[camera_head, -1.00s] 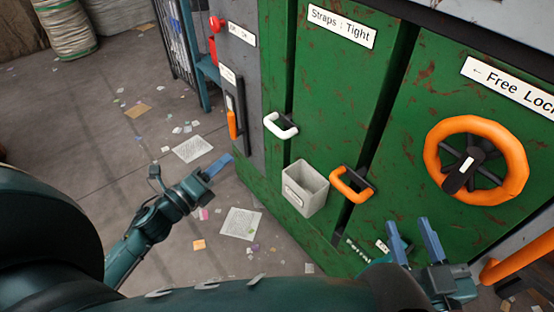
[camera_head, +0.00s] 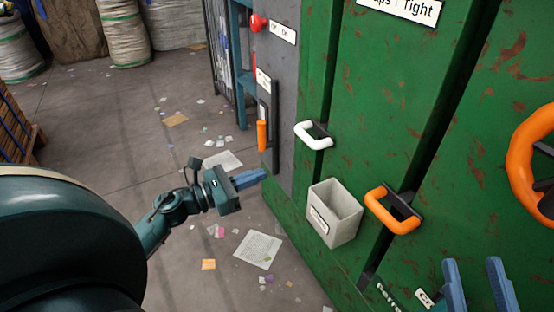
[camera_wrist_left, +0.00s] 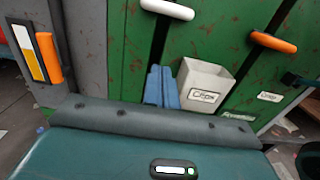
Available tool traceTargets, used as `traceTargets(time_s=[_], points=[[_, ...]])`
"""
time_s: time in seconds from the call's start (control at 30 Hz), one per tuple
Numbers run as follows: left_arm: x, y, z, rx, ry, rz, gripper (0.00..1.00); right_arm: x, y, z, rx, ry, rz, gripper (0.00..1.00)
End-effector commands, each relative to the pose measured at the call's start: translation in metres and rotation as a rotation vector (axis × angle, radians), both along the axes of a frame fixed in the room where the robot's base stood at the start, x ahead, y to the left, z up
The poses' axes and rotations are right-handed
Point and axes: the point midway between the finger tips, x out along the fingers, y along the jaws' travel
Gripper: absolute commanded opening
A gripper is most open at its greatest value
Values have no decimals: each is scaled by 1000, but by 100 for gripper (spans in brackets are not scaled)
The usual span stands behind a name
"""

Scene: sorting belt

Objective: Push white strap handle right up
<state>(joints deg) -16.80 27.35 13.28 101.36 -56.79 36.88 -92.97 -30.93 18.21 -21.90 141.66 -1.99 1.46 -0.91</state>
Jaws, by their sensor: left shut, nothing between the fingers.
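The white strap handle (camera_head: 314,136) is a white U-shaped grip on a dark bracket on the green machine front. It also shows at the top of the left wrist view (camera_wrist_left: 167,9). My left gripper (camera_head: 256,178) is shut and empty, its blue fingers to the left of and below the white handle, apart from it. In the left wrist view its shut fingers (camera_wrist_left: 160,88) point toward the green panel, below the handle. My right gripper (camera_head: 478,288) is at the lower right edge, its two blue fingers spread apart with nothing seen between them.
A grey bin labelled Caps (camera_head: 341,212) hangs on the panel below the white handle. An orange strap handle (camera_head: 393,209) is right of it. An orange lever (camera_head: 262,136) and red button (camera_head: 258,22) are on the grey panel. An orange wheel (camera_head: 522,150) is at far right.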

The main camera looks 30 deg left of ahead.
Motion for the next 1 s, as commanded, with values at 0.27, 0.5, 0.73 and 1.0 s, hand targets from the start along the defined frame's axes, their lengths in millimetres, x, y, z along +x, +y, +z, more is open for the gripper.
traceTargets(time_s=[0.27,0.5,0.73,1.0], points=[[44,-25,2,1,-5,-1,0,3,-1,6,-5,-61,0,40],[85,-49,7,2,-5,0,0,5,-2,14,-7,-114,-1,40],[88,-51,37,2,-1,0,0,4,-2,14,-7,-70,0,40],[89,-52,42,-1,0,1,0,0,-1,1,-7,-15,0,40]])
